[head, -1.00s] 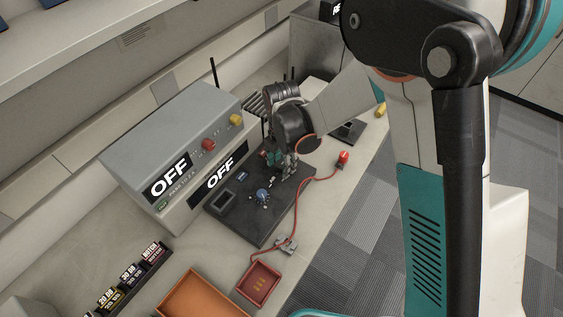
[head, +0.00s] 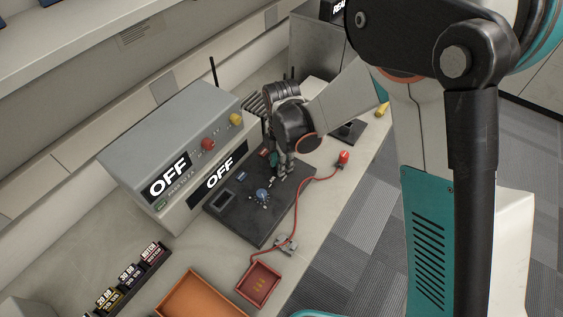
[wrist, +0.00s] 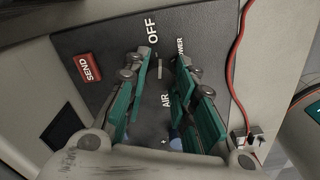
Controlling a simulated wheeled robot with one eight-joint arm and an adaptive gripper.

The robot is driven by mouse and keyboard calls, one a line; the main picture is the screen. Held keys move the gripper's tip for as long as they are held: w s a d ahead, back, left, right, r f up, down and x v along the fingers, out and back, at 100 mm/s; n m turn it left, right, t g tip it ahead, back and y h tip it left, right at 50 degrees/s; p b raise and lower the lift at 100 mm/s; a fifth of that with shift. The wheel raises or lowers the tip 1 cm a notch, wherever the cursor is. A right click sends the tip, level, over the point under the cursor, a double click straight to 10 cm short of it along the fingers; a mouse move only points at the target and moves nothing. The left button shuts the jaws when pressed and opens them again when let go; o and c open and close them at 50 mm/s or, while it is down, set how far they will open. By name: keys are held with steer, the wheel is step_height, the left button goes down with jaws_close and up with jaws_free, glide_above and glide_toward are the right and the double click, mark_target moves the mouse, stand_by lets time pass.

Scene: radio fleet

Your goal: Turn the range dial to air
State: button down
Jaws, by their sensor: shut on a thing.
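The black control panel (head: 245,222) lies flat on the counter. A blue knob (head: 262,195) with pale marks around it stands on the panel, and in the wrist view it shows partly behind the fingers (wrist: 176,141). The word AIR (wrist: 166,100) is printed beside it. My gripper (head: 278,177) points down at the panel beyond the blue knob; in the wrist view its fingers (wrist: 166,62) are on either side of a small pale piece (wrist: 160,69) near the words OFF and one ending in OWER. The fingers partly hide what they grip.
A red SEND button (wrist: 87,66) is beside the fingers. A red cable (head: 298,205) runs along the panel's near side to a red tray (head: 258,283).

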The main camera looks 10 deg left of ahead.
steer(key=m+b, duration=0.1)
steer(key=m, duration=0.3)
steer(key=shift+m, duration=0.3)
steer(key=m, duration=0.4)
steer(key=shift+m+b, duration=0.3)
steer(key=m, duration=0.3)
steer(key=shift+m, duration=0.3)
steer(key=m+b, duration=0.1)
steer(key=m, duration=0.3)
steer(key=shift+s, duration=0.1)
steer(key=m, duration=0.8)
steer(key=shift+a+m, duration=0.1)
steer(key=shift+m, duration=0.2)
steer(key=m, duration=0.4)
steer(key=shift+m+b, duration=0.3)
steer(key=shift+b, duration=0.05)
steer(key=shift+m, duration=1.7)
